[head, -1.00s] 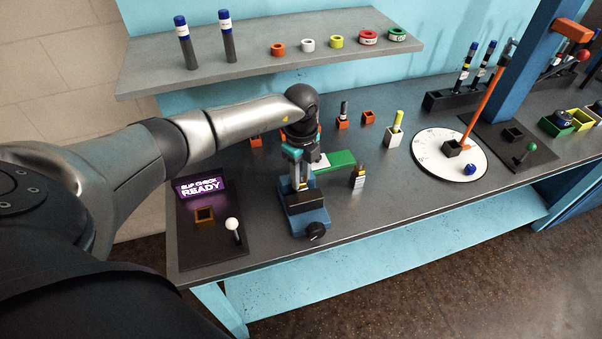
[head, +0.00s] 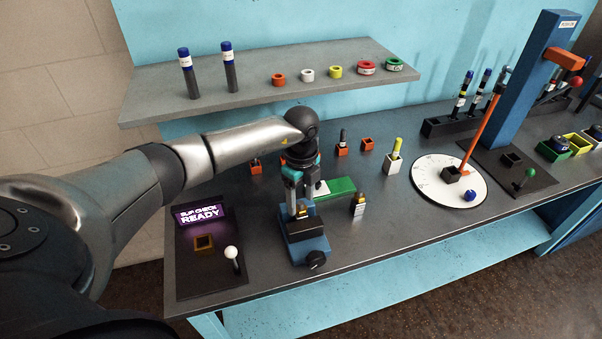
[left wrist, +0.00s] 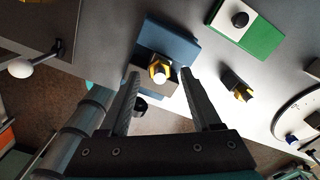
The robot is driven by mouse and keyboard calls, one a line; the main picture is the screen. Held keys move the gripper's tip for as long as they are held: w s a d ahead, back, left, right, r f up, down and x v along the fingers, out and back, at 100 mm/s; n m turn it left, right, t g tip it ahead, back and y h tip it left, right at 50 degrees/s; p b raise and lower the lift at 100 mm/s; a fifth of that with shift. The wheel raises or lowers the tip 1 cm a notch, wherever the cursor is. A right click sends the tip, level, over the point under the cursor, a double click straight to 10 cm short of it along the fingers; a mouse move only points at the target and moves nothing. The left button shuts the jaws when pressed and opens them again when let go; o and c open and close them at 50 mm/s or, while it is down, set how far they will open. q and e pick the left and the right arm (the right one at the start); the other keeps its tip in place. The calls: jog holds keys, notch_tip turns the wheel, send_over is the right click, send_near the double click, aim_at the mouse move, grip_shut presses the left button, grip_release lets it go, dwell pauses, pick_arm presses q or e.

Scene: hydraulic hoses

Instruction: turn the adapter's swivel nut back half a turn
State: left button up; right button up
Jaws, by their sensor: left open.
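The adapter with its brass-coloured swivel nut (left wrist: 158,69) and a pale tip stands upright in the dark jaws of a blue vise (left wrist: 176,42). In the head view the brass nut (head: 302,209) is partly hidden by my gripper, and the blue vise (head: 311,250) stands near the bench's front edge. My left gripper (head: 301,206) points down over the vise. In the left wrist view my left gripper (left wrist: 160,75) is open, with one finger on each side of the nut. Gaps show beside the nut; I cannot tell the fingers' exact height. My right gripper is out of view.
A small brass-topped fitting (head: 359,204) stands right of the vise, and a green-and-white block (head: 335,189) lies behind it. Left is a dark panel with a white-knobbed lever (head: 232,254) and a sign (head: 202,214) reading "SLIP CHECK READY". A white dial (head: 425,185) lies farther right.

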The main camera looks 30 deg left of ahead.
pick_arm(q)
notch_tip(320, 180, up, 14)
jog(key=shift+f+b, duration=0.2)
jog(key=shift+b, duration=0.1)
dwell(0.3)
